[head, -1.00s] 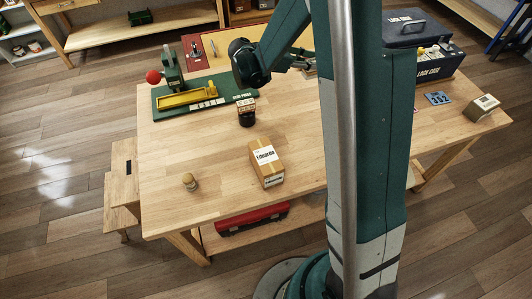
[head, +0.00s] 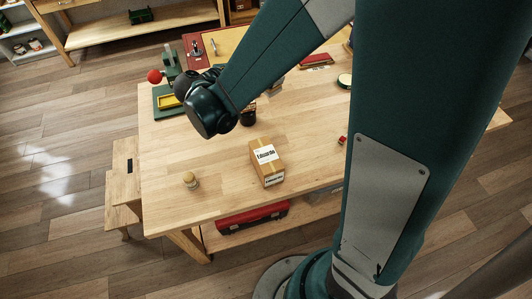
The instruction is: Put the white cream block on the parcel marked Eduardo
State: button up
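The parcel marked Eduardo (head: 267,165) is a brown cardboard box with a white label on top. It lies near the front middle of the wooden table, with nothing on its top. I cannot make out a white cream block in the head view. My arm reaches over the table from the right, and its dark wrist joint is above the back left, behind and left of the parcel. My gripper's fingers are hidden behind the arm, so I cannot see whether they hold anything.
The green press with a red knob (head: 154,76) is at the back left. The table (head: 170,210) is clear around the parcel.

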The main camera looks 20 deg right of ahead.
jog(key=s+a+r+n+t+y, duration=0.1)
jog(key=s+a+r+n+t, duration=0.1)
jog(key=s+a, duration=0.5)
jog(key=n+t+y, duration=0.2)
send_over(254, 149)
jog(key=shift+s+p, duration=0.1)
jog(key=shift+p, duration=0.3)
jog(key=shift+f+b, duration=1.05)
jog(key=shift+f, duration=1.8)
jog(key=shift+f+b, duration=0.75)
jog(key=shift+f, duration=1.35)
jog(key=shift+f, duration=0.15)
